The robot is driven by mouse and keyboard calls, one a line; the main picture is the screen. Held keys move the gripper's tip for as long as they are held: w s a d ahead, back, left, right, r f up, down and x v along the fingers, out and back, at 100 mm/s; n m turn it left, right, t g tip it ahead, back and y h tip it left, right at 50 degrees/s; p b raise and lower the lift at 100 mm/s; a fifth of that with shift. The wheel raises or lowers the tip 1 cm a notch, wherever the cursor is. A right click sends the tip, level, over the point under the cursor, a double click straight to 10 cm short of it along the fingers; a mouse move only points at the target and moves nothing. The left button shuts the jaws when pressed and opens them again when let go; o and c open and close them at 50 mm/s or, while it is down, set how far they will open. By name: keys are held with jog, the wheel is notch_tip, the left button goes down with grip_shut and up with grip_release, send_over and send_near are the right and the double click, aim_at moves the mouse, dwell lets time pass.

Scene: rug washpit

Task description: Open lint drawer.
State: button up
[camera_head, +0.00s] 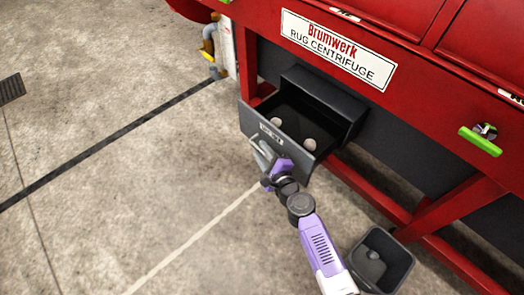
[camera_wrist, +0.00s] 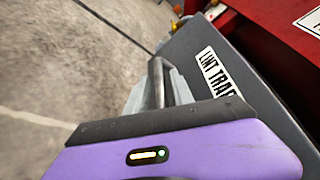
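The lint drawer (camera_head: 318,158), a dark grey box, stands pulled out from under the red rug centrifuge (camera_head: 420,75). Its open top shows two pale round lumps (camera_head: 309,144) inside. Its front with a white label also shows in the wrist view (camera_wrist: 245,62). My gripper (camera_head: 261,152) is at the drawer front. In the wrist view its light grey fingers (camera_wrist: 158,92) lie on both sides of the dark bar handle (camera_wrist: 157,76) and appear closed on it. The gripper's purple body hides the lower part of the handle and front.
A dark open bin (camera_head: 397,250) with a grey lump in it stands on the floor at lower right, close to my arm. Red machine legs (camera_head: 452,208) stand behind it. A green handle (camera_head: 480,141) is on the machine at right.

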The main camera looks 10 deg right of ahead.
dwell(0.3)
jog(key=p+v, duration=0.2)
jog(key=v, duration=0.6)
dwell(0.5)
